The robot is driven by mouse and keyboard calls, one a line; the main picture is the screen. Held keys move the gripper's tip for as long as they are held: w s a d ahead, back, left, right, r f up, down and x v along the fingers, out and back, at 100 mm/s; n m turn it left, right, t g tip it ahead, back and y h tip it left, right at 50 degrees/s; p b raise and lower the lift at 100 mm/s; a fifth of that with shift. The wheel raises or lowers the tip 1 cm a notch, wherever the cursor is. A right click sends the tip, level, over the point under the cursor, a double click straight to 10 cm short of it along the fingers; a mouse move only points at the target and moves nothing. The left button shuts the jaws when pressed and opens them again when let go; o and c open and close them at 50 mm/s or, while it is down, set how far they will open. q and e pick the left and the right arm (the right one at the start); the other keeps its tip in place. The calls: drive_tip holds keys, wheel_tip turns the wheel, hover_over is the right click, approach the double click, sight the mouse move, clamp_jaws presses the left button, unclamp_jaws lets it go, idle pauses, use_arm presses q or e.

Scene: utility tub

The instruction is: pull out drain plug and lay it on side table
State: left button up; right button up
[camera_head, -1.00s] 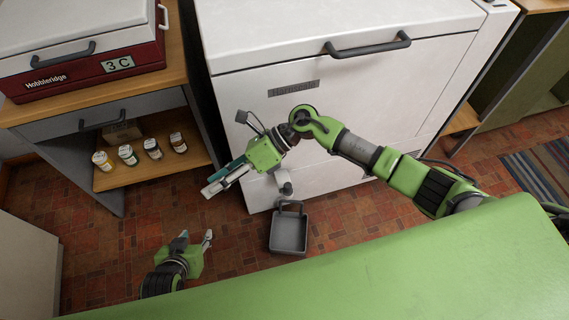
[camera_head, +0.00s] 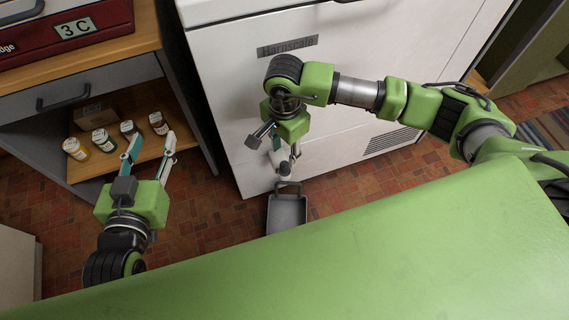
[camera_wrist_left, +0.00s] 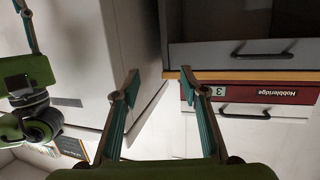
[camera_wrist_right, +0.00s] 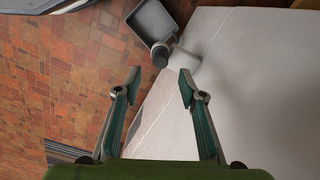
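The drain plug (camera_wrist_right: 160,55) is a dark round cap on the end of a pale spout (camera_wrist_right: 186,62) low on the white tub (camera_head: 222,85). It also shows in the head view (camera_head: 284,169), close to my right gripper (camera_head: 285,153). In the right wrist view my right gripper (camera_wrist_right: 160,79) is open and empty, with the plug beyond its fingertips. The wooden side table (camera_head: 148,22) stands at the left. My left gripper (camera_head: 150,147) is open and empty in front of the side table's lower shelf; its parted fingers show in the left wrist view (camera_wrist_left: 160,84).
A grey tray (camera_head: 287,212) with a handle lies on the floor below the spout. A red case (camera_head: 100,15) covers much of the side table's top. Several small jars (camera_head: 104,139) and a box (camera_head: 92,115) stand on its lower shelf. My green base fills the front.

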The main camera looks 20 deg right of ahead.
sight(284, 164)
wheel_tip(284, 164, down, 7)
drive_tip(key=shift+f+b, duration=0.2)
drive_tip(key=shift+b, duration=0.7)
use_arm(q)
wheel_tip(284, 164, up, 11)
drive_tip(key=d+t+h, duration=0.1)
drive_tip(key=t, duration=0.4)
drive_tip(key=shift+w+d+t+h, duration=0.15)
drive_tip(key=shift+d+t+h, duration=0.15)
drive_tip(key=shift+h, duration=0.1)
use_arm(e)
drive_tip(key=shift+f, duration=0.25)
clamp_jaws()
